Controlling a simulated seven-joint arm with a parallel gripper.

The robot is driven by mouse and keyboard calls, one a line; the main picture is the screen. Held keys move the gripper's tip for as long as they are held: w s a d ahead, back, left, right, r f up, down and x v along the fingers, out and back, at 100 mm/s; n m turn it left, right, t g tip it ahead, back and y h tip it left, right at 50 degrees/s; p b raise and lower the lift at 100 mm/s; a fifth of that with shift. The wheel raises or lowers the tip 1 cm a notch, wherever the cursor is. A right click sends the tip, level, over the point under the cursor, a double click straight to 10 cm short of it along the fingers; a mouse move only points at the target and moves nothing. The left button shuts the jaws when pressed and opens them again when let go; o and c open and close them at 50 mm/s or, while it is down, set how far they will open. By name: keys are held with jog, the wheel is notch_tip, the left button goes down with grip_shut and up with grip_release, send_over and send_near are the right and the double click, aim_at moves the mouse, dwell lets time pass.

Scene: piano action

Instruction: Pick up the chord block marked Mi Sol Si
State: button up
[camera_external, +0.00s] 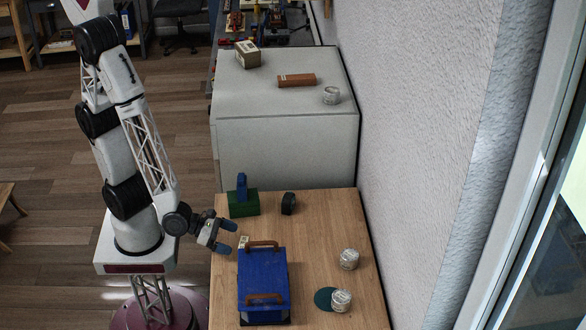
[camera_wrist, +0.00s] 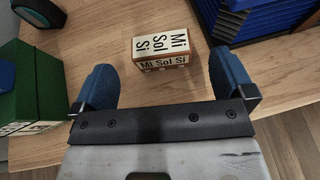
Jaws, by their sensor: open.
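The chord block marked Mi Sol Si (camera_wrist: 163,48) is a small brown block with cream lettered labels on its top and near side. My gripper (camera_external: 226,237) is open and empty just left of the block. In the wrist view the block appears between the blue fingertips of my gripper (camera_wrist: 164,62), with a gap on each side. Its height above the table is hard to tell.
The blue box (camera_external: 262,277) with brown handles stands close to the block; its edge shows in the wrist view (camera_wrist: 262,22). A green box (camera_external: 243,204) and a dark roll (camera_external: 288,204) stand behind. Two white jars (camera_external: 349,259) (camera_external: 341,300) and a teal disc (camera_external: 322,298) are at right.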

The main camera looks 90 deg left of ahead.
aim_at(243, 243)
jog(key=shift+w+f, duration=0.1)
jog(key=shift+w, duration=0.05)
jog(key=shift+x, duration=2.6)
jog(key=shift+c, duration=0.2)
jog(key=c, duration=0.9)
notch_tip(243, 243, up, 10)
